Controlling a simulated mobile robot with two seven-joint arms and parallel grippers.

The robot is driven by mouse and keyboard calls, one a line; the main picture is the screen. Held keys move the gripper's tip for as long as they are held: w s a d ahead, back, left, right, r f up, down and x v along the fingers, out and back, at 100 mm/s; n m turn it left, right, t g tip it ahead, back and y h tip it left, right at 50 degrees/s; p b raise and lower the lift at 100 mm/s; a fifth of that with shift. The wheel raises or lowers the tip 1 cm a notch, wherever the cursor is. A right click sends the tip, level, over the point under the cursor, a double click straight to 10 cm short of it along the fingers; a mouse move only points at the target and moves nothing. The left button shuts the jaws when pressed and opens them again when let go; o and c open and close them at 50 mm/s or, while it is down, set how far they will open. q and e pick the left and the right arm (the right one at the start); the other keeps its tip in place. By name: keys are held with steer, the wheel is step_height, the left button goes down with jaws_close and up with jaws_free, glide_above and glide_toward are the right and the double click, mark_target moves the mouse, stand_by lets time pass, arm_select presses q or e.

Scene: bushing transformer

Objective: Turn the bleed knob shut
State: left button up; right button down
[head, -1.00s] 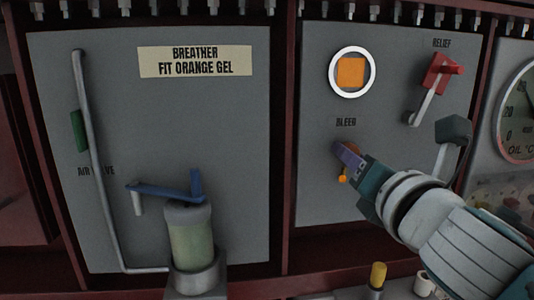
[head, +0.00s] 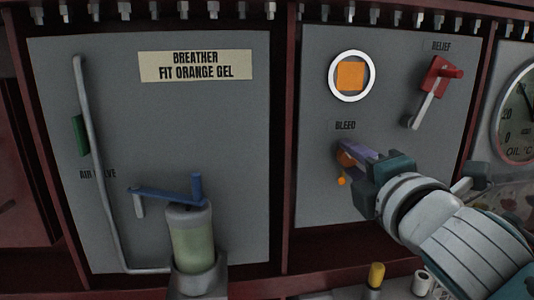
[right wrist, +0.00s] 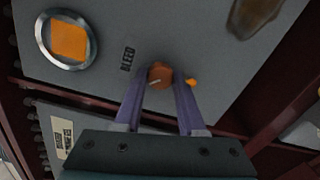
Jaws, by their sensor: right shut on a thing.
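The orange bleed knob (head: 341,160) sits on the grey panel under the BLEED label, partly hidden by my fingers in the head view. In the right wrist view the knob (right wrist: 160,74) shows between the two purple fingertips, with a small bright orange tab sticking out to its right. In the head view this tab points down, just below the knob. My right gripper (head: 348,156) reaches in from the lower right and is shut on the knob; it also shows in the right wrist view (right wrist: 161,88). My left gripper is not in view.
A round window with an orange square (head: 350,76) is above the knob. A red relief lever (head: 432,85) is at upper right, near my right arm. A breather canister (head: 192,240) with a blue handle and a grey pipe (head: 93,150) stand on the left panel.

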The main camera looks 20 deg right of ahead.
steer(key=m, duration=0.4)
steer(key=shift+p, duration=0.4)
steer(key=shift+m+p, duration=0.35)
steer(key=shift+m, duration=1.65)
steer(key=shift+y, duration=0.3)
steer(key=c, duration=0.5)
jaws_free()
steer(key=b+v, duration=0.1)
steer(key=v, duration=0.9)
steer(key=shift+b, duration=0.3)
